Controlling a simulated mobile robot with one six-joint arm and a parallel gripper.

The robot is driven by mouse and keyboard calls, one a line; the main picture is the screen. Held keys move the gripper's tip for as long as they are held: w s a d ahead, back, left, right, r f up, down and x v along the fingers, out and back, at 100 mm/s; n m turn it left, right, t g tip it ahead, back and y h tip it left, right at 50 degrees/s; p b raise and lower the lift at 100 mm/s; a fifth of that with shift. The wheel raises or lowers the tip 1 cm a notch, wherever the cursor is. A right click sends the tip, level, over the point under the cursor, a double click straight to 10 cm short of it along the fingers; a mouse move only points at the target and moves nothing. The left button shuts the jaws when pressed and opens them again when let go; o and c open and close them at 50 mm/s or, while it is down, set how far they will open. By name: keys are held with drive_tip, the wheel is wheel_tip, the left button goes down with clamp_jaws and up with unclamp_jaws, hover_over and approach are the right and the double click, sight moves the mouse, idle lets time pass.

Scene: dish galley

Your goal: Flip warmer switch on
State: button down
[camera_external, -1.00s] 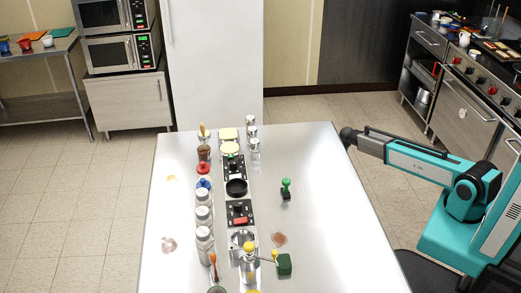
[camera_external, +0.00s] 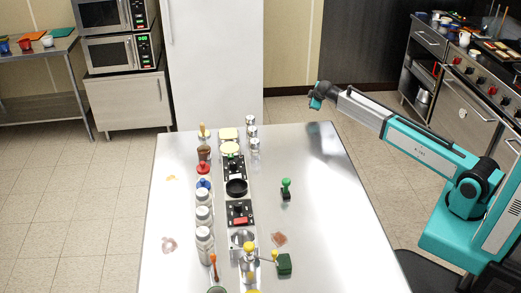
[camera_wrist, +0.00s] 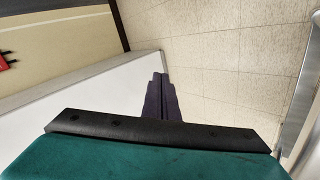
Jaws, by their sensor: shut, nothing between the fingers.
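A black panel (camera_external: 239,206) with a red part (camera_external: 240,221) sits in the middle of the row on the table. A second black panel (camera_external: 236,164) lies farther back, with a small green part. I cannot tell which of these carries the warmer switch, nor any switch's position. My gripper is well apart from both panels.
Several bottles (camera_external: 204,216) line the left of the row. A black bowl (camera_external: 236,187) sits between the panels. A green-topped item (camera_external: 286,185) and a green block (camera_external: 284,264) stand to the right. The table's right half is mostly clear.

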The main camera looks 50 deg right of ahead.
sight(243, 220)
drive_tip(key=w+a+r+y+p, duration=0.1)
drive_tip(key=a+r, duration=0.2)
drive_tip(key=a, duration=0.6)
drive_tip(key=w+a+r+y+p, duration=0.15)
drive_tip(key=a+r, duration=0.25)
drive_tip(key=a, duration=0.4)
drive_tip(key=w+a+r+y+p, duration=0.1)
drive_tip(key=a+r, duration=0.2)
drive_tip(key=a, duration=0.6)
drive_tip(key=s+a+r+y+p, duration=0.1)
drive_tip(key=s+a+r, duration=0.15)
drive_tip(key=a, duration=0.85)
drive_tip(key=s+a+r+y+p, duration=0.15)
drive_tip(key=a+r, duration=0.25)
drive_tip(key=a, duration=0.7)
drive_tip(key=s+a+r+n+g+y+p, duration=0.1)
drive_tip(key=s+a+r+n+g, duration=0.1)
drive_tip(key=s+a, duration=1.1)
drive_tip(key=s+a+r+n+g+y, duration=0.1)
drive_tip(key=s+a+r, duration=0.3)
drive_tip(key=s+a, duration=0.9)
drive_tip(key=a+n+g, duration=0.1)
drive_tip(key=a, duration=0.6)
drive_tip(key=shift+a+r+p, duration=0.3)
drive_tip(key=shift+p, duration=0.1)
drive_tip(key=shift+f, duration=0.15)
